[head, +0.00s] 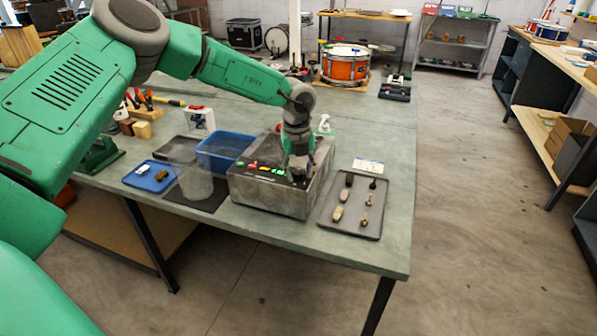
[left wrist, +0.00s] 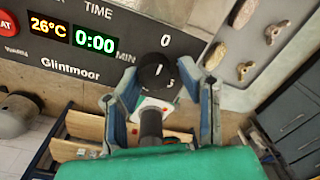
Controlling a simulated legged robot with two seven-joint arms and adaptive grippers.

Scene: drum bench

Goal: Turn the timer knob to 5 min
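The timer knob (left wrist: 157,72) is a black round knob on the dark front panel of a metal ultrasonic-type box (head: 270,205). In the left wrist view its white pointer line is roughly toward the 0 mark, and a 5 mark sits at its lower right. The TIME display (left wrist: 95,41) reads 0:00 beside a 26°C display. My left gripper (head: 297,178) is over the right part of the box's panel. In the left wrist view its fingers (left wrist: 161,98) are apart, one on each side just below the knob; contact is unclear. My right gripper is out of view.
A grey tray (head: 327,215) with several small parts lies right of the box. A blue tub (head: 222,150), a translucent beaker (head: 195,184) and a blue tray (head: 137,178) stand to its left. An orange drum (head: 345,67) sits at the back of the bench.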

